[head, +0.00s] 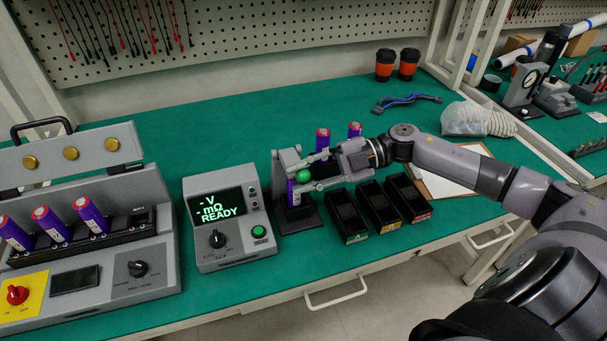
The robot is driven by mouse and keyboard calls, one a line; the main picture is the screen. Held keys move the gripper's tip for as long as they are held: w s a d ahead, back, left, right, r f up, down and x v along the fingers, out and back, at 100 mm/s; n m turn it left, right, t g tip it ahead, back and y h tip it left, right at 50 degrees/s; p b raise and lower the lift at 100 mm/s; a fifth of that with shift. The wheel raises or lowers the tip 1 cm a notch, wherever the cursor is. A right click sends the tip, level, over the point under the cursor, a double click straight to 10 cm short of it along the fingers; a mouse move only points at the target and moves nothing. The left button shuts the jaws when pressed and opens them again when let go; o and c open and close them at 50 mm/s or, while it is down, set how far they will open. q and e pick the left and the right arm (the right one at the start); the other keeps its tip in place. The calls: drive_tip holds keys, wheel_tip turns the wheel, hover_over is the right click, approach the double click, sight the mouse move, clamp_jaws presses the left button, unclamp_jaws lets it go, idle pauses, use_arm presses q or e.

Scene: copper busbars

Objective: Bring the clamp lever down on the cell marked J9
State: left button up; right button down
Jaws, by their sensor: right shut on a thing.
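The clamp fixture (288,160) is a grey upright on a dark base, right of the meter. A purple cell (293,195) stands upright in it, partly hidden by my right gripper; no J9 mark is legible. The clamp lever's green ball knob (304,175) is in front of the upright, beside the cell's top. My right gripper (307,174) reaches in from the right, its fingers closed around the green knob. How far down the lever is cannot be told. My left gripper is out of view.
A meter (223,222) reading "READY" stands left of the fixture. Three black bins (377,207) sit to its right. Two purple cells (323,139) stand behind my gripper. A larger grey machine (88,245) holding purple cells is far left. The green table (250,110) is clear behind the meter.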

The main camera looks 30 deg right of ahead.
drive_tip(key=shift+s+a+f, duration=0.1)
drive_tip(key=shift+s+f, duration=0.1)
drive_tip(key=shift+f, duration=0.5)
drive_tip(key=c, duration=1.3)
unclamp_jaws()
drive_tip(key=shift+d+r, duration=0.1)
drive_tip(key=shift+d, duration=0.2)
drive_tip(key=v, duration=1.1)
drive_tip(key=shift+d, duration=0.3)
drive_tip(key=shift+s, duration=0.15)
